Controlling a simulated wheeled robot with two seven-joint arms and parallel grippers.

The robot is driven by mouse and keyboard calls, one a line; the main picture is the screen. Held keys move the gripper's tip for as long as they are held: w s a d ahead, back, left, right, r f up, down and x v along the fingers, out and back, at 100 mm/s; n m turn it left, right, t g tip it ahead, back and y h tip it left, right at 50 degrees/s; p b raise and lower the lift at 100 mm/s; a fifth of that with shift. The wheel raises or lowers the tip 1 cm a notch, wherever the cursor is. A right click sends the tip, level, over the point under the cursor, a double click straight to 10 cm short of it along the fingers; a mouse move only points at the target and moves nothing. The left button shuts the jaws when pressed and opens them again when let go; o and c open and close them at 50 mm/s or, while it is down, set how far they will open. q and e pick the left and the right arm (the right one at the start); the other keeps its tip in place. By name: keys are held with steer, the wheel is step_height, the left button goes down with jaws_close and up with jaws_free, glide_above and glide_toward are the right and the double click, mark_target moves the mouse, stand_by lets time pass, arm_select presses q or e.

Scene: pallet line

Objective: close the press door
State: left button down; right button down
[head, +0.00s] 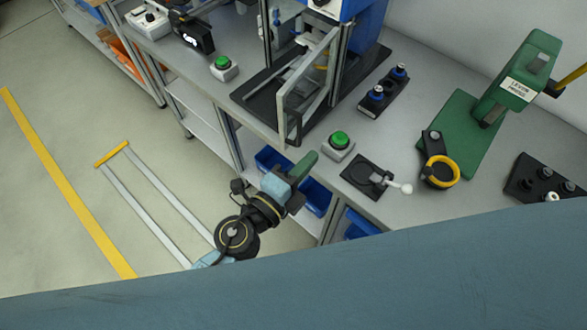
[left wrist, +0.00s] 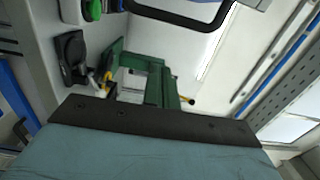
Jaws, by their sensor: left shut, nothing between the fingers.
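The press door (head: 308,75) is a clear panel in a grey metal frame. In the head view it stands swung open at the front of the press (head: 345,45), angled out over the bench's front edge. My left gripper (head: 304,168) is shut and empty, just off the bench's front edge, below the door's lower end and apart from it. In the left wrist view, a black curved bar (left wrist: 185,22) shows at the top; I cannot tell whether it belongs to the door. My right gripper is not in view.
A green button box (head: 338,146) and a black toggle plate (head: 372,178) sit on the bench near my left gripper. Another green button (head: 223,67) is left of the press. A green lever press (head: 470,120) stands at right. Blue bins (head: 316,198) hang below the bench.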

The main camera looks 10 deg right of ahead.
mark_target(300, 143)
arm_select(q)
steer(key=w, duration=0.5)
steer(key=shift+a+b, duration=0.1)
steer(key=shift+b, duration=0.2)
